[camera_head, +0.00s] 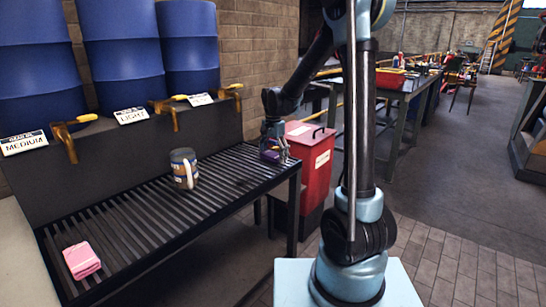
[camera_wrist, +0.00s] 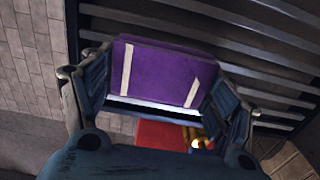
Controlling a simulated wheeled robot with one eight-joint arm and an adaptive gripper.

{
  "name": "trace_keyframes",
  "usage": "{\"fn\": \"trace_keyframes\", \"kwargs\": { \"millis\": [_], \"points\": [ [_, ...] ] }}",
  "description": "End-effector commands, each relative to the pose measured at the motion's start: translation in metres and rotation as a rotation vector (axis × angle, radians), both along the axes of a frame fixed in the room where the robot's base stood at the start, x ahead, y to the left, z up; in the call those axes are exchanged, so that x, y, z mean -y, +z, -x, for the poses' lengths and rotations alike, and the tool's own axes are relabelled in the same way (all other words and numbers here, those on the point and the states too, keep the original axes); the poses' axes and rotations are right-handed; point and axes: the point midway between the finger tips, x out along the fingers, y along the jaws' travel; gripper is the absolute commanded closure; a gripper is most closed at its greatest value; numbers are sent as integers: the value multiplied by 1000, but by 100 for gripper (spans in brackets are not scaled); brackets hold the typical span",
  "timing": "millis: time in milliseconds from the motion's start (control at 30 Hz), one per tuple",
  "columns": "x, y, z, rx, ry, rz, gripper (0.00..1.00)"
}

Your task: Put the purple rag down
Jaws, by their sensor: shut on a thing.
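The purple rag (camera_head: 271,155) is a folded block with pale bands across it. It shows large in the wrist view (camera_wrist: 152,78), between the two fingers. My gripper (camera_head: 274,150) is shut on it over the right end of the dark slatted rack (camera_head: 130,235). The gripper's fingers also stand on either side of the rag in the wrist view (camera_wrist: 160,82). I cannot tell whether the rag touches the slats. Its far side is hidden.
A red lidded bin (camera_head: 316,172) stands just right of the rack. Blue barrels (camera_head: 122,60) with taps line the back. Slats between mug and gripper are clear.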

Motion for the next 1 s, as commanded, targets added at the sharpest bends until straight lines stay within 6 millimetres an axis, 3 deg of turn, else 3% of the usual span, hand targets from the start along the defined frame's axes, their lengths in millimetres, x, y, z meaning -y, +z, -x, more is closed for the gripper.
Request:
{"fn": "trace_keyframes", "kwargs": {
  "millis": [33,67,133,667,1000],
  "points": [
    [0,-1,0,0,0,0,56],
    [0,-1,0,0,0,0,17],
    [0,-1,0,0,0,0,1],
    [1,3,-1,0,-2,0,1],
    [2,53,-1,0,-2,0,1]
  ]
}}
